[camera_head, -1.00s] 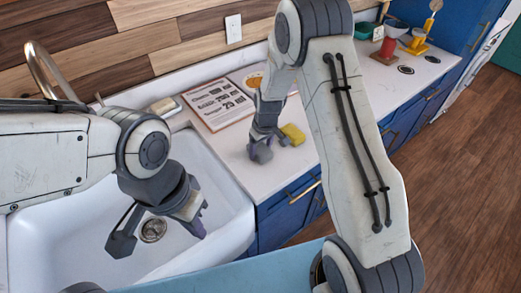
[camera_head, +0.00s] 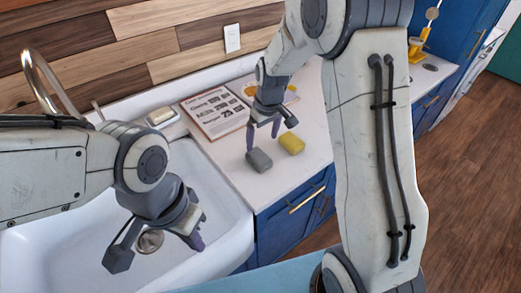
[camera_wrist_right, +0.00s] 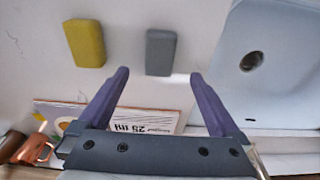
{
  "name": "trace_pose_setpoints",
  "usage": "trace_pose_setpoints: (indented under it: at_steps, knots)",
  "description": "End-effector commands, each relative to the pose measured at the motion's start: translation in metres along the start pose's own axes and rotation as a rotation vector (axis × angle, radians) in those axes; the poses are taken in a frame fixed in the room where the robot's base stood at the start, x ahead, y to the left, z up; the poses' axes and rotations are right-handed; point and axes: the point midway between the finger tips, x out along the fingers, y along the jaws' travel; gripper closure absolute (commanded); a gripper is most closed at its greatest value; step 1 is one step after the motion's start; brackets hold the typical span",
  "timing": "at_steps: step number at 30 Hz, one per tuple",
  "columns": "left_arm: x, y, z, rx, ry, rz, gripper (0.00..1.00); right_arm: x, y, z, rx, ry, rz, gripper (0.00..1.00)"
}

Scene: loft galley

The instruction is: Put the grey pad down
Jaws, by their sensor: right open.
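The grey pad (camera_head: 259,161) lies on the white counter near its front edge, right of the sink. It also shows in the right wrist view (camera_wrist_right: 161,52), just beyond the fingertips. My right gripper (camera_head: 263,138) is open and empty, a little above and behind the pad. Its two purple fingers are spread in the wrist view (camera_wrist_right: 159,76), with the pad clear of them. My left gripper (camera_head: 157,252) hangs over the sink basin, its fingers wide apart and nothing between them.
A yellow sponge (camera_head: 291,143) lies right of the grey pad with a small gap. A printed board (camera_head: 214,108) lies behind on the counter. The white sink (camera_head: 225,205) is left of the pad. A soap dish (camera_head: 162,116) stands at the sink's back rim.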

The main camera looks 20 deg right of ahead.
Motion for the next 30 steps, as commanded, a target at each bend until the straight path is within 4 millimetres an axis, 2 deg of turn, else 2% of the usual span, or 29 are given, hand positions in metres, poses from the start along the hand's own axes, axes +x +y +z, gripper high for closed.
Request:
trace_pose_setpoints:
  at_steps: [5,8,10,12,15,18,21,24,30]
  knots:
    - [0.002,0.000,0.000,0.000,0.000,0.000,1.00,-0.017,-0.006,0.001,-0.006,0.000,-0.002,0.01]
    - [0.002,0.000,0.000,0.000,0.000,0.000,1.00,-0.035,-0.037,0.010,-0.032,-0.003,-0.014,0.01]
    - [0.002,0.000,0.000,0.000,0.000,0.000,1.00,-0.052,-0.074,0.026,-0.063,-0.011,-0.028,0.01]
    - [0.002,0.000,0.000,0.000,0.000,0.000,1.00,-0.072,-0.116,0.052,-0.100,-0.023,-0.045,0.01]
    - [0.002,0.000,0.000,0.000,0.000,0.000,1.00,-0.094,-0.164,0.102,-0.150,-0.046,-0.067,0.01]
    - [0.002,0.000,0.000,0.000,0.000,0.000,1.00,-0.107,-0.193,0.151,-0.191,-0.069,-0.082,0.01]
    - [0.002,0.000,0.000,0.000,0.000,0.000,1.00,-0.113,-0.208,0.189,-0.221,-0.087,-0.091,0.01]
    - [0.002,0.000,0.000,0.000,0.000,0.000,1.00,-0.115,-0.213,0.212,-0.237,-0.100,-0.094,0.01]
    - [0.002,0.000,0.000,0.000,0.000,0.000,1.00,-0.116,-0.215,0.221,-0.240,-0.107,-0.095,0.01]
